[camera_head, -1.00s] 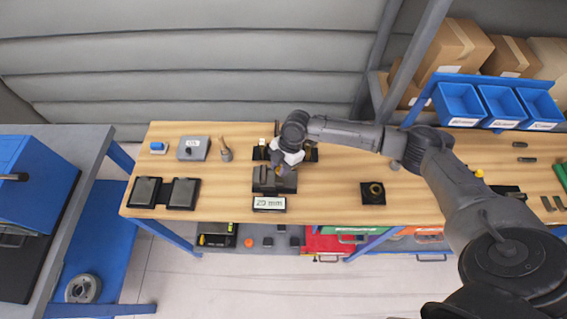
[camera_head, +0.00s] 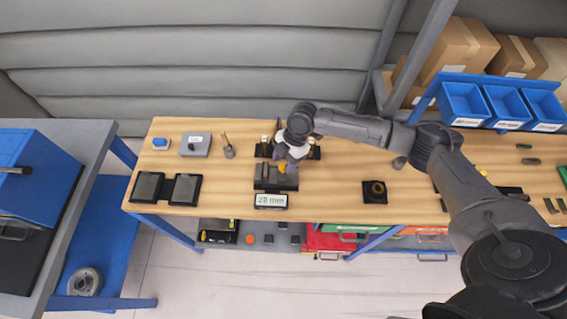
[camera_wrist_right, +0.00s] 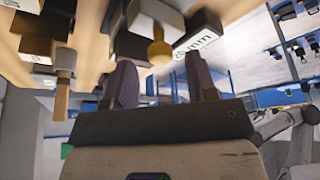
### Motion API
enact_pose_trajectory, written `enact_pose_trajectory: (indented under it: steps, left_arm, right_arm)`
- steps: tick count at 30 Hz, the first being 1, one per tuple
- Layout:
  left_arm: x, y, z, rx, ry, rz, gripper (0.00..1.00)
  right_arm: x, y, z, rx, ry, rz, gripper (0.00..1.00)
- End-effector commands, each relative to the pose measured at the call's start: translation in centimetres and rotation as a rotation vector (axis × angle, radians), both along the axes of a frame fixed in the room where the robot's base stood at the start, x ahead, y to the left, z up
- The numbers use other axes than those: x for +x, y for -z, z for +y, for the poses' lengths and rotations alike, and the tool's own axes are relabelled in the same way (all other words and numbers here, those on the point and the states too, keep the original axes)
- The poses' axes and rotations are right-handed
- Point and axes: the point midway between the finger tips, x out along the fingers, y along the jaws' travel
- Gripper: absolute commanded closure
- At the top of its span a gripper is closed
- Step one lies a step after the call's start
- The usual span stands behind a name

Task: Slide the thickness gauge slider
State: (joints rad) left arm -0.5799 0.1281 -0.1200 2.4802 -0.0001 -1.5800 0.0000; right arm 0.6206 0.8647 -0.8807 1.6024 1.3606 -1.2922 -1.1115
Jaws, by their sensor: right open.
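The thickness gauge (camera_head: 268,184) is a dark block near the table's front edge, with a "20 mm" display (camera_head: 271,201) at its front. In the right wrist view, the display (camera_wrist_right: 198,42) is partly visible, upside down and tilted. A yellow knob (camera_wrist_right: 160,52) on a short stem, apparently the slider's, shows there between the fingertips. My right gripper (camera_head: 287,168) is over the gauge, hiding part of it. In the right wrist view, its two fingers (camera_wrist_right: 163,75) are open, one on each side of the knob; contact cannot be told. My left gripper is out of view.
Two black trays (camera_head: 165,188) and a grey box (camera_head: 195,144) lie left of the gauge. A dark holder (camera_head: 314,151) stands behind it. A black square piece with a ring (camera_head: 375,191) lies to the right. Bare wood (camera_head: 335,190) separates them.

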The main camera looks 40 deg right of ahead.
Motion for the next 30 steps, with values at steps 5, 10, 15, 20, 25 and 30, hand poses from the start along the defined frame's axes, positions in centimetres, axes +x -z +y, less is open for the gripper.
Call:
enact_pose_trajectory:
  steps: [5,10,15,20,25,30]
  left_arm:
    - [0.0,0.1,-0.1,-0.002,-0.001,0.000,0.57]
    - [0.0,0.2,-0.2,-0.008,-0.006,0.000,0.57]
    - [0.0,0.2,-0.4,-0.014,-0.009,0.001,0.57]
    - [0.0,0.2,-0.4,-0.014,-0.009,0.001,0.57]
    - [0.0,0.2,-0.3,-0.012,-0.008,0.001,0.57]
    - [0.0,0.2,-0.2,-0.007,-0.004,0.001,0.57]
  right_arm:
    - [0.1,-3.4,-1.5,-0.002,0.002,-0.004,0.48]
    - [0.1,-6.5,-2.7,-0.002,0.001,-0.003,0.48]
    - [0.1,-8.9,-3.7,-0.002,0.001,-0.002,0.48]
    - [0.1,-10.3,-4.3,0.000,0.000,-0.001,0.48]
    - [0.1,-11.0,-4.6,-0.001,0.000,0.000,0.48]
    - [0.1,-11.1,-4.6,-0.001,0.000,0.001,0.48]
